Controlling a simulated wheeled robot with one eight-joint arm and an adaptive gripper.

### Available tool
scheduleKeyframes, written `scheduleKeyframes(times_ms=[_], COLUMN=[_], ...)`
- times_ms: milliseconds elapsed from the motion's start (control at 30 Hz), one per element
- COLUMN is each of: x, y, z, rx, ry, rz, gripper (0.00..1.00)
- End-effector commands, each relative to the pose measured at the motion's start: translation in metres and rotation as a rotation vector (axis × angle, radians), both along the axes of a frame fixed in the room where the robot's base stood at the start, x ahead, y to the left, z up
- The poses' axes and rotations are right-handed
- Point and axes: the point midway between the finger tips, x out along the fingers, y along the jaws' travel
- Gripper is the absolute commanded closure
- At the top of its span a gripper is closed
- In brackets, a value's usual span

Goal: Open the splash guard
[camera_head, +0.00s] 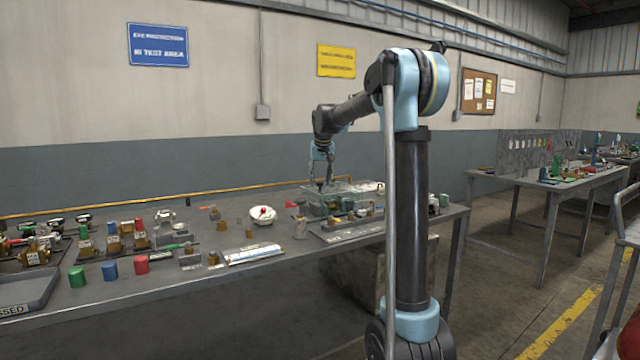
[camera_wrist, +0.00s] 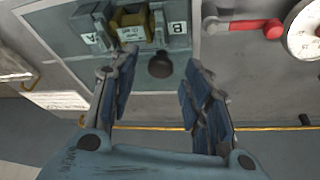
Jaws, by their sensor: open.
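The splash guard (camera_head: 345,190) is a clear box-like cover on the bench, below my gripper (camera_head: 320,184). In the wrist view the guard's clear panel (camera_wrist: 75,57) has pale edges. A dark round knob (camera_wrist: 160,66) shows on or under that panel; I cannot tell which. Blocks marked A (camera_wrist: 92,38) and B (camera_wrist: 178,28), with a yellow-brass part (camera_wrist: 132,27) between them, show through the panel. My gripper (camera_wrist: 160,88) is open and empty, its fingers apart on either side of the knob in the picture. Contact with the guard cannot be made out.
A red-handled lever (camera_wrist: 262,28) and a white round dial (camera_wrist: 306,32) lie to the right in the wrist view. A yellow rail (camera_head: 150,201) runs along the bench's back. Several coloured cylinders and fittings crowd the bench's left. A white-and-blue strip (camera_head: 254,254) lies near the front.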

Motion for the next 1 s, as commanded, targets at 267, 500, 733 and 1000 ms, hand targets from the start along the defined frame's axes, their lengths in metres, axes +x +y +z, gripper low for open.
scheduleKeyframes(times_ms=[267,500,733,1000], x=[0.0036,0.0036,0.0036,0.0068], y=[0.0002,0.0002,0.0002,0.0049], z=[-0.0098,-0.0097,-0.0097,-0.0096], rx=[0.000,0.000,0.000,-0.001], ry=[0.000,0.000,0.000,0.000], rz=[0.000,0.000,0.000,0.015], gripper=[0.56,0.69,1.00,1.00])
